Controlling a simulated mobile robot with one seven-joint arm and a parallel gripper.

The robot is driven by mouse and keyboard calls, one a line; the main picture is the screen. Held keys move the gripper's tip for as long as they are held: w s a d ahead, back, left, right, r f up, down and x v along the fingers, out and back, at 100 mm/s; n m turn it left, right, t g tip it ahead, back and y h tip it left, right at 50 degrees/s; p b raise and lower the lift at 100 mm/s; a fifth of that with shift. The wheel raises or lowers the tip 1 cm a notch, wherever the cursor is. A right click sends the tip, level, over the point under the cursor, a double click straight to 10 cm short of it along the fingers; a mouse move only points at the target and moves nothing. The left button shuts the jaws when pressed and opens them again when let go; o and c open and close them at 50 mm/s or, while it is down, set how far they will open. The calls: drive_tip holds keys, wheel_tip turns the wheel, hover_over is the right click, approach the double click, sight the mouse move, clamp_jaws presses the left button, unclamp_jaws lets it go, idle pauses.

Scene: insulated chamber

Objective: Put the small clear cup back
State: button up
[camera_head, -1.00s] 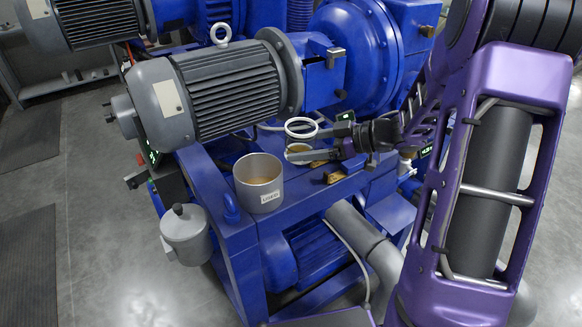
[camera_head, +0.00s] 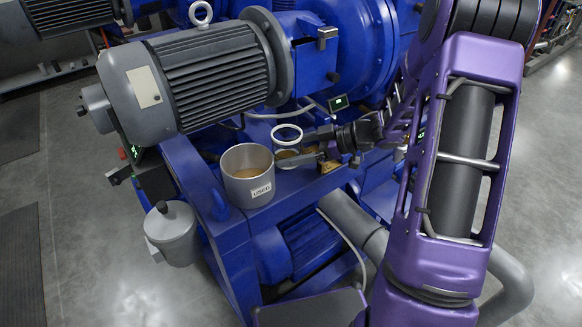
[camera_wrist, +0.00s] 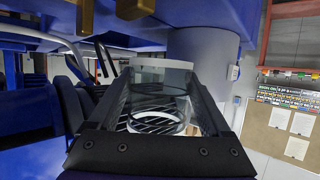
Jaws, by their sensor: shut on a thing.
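The small clear cup (camera_wrist: 160,78) is between the two fingers of my gripper (camera_wrist: 160,105) in the wrist view. It is a see-through cylinder with a pale rim. In the head view its white ring-shaped rim (camera_head: 287,127) shows above the blue bench, with a yellowish patch seen at or through its lower part. My gripper (camera_head: 298,159) reaches it from the right and is shut on it. I cannot tell whether the cup's base touches the bench.
A grey metal pot (camera_head: 236,191) labelled "USED", with brownish contents, stands left of the cup on the blue bench (camera_head: 296,184). A large grey motor (camera_head: 205,75) overhangs behind. A lidded grey canister (camera_head: 173,238) hangs at the front left.

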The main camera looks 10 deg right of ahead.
sight(291, 174)
drive_tip(key=shift+f+b, duration=0.35)
drive_tip(key=shift+f, duration=2)
drive_tip(key=shift+f, duration=0.15)
drive_tip(key=o, duration=1.5)
drive_tip(key=shift+c, duration=0.2)
drive_tip(key=shift+s+d+r, duration=0.1)
drive_tip(key=shift+d+r, duration=0.2)
drive_tip(key=p+v, duration=0.1)
drive_tip(key=v, duration=1)
drive_tip(key=shift+d, duration=0.15)
drive_tip(key=shift+s, duration=0.1)
